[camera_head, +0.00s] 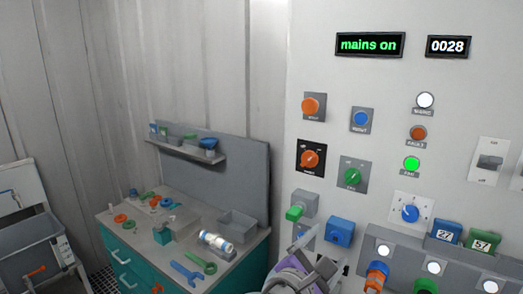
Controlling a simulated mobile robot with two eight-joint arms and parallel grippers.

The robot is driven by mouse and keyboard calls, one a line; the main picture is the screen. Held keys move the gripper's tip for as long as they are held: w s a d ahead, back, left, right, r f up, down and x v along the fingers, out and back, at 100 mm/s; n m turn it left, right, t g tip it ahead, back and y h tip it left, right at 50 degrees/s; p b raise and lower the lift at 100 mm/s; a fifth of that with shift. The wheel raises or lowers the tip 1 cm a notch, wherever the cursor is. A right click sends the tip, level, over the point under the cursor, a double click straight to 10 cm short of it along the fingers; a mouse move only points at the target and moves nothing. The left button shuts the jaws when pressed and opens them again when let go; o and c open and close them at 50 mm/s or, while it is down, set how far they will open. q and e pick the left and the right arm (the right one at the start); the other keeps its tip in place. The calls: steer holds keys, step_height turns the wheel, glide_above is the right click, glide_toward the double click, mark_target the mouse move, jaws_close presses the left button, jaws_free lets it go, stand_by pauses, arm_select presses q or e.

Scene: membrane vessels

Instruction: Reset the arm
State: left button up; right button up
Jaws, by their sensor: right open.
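My right gripper (318,254) shows at the bottom middle of the head view, in front of the lower left part of the control panel (380,60). It is grey with a purple part, and it is open. I see nothing held between its fingers. Its lower part is cut off by the frame edge. My left gripper is not in view.
The panel carries knobs, buttons, a lit green lamp (411,164) and a "mains on" display (369,45). A blue block (340,232) and a green-capped grey box (304,204) sit close to the gripper. A teal workbench (125,262) with tools stands left, beside a grey sink (35,258).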

steer(key=s+d+f+m+g+y, duration=0.25)
steer(key=d+f+m, duration=0.25)
steer(key=f, duration=0.5)
steer(key=s+d+f+m+g+y, duration=0.1)
steer(key=s+d+f+m+g, duration=0.25)
steer(key=f, duration=0.55)
steer(key=s+a+f+m+y, duration=0.1)
steer(key=s+f+m+y, duration=0.2)
steer(key=f+m, duration=0.2)
steer(key=s+a+f+m+g+y, duration=0.1)
steer(key=s+f+m+y, duration=0.2)
steer(key=f+m, duration=0.3)
steer(key=shift+s+f+m, duration=0.3)
steer(key=shift+s+m, duration=0.4)
steer(key=shift+m, duration=0.15)
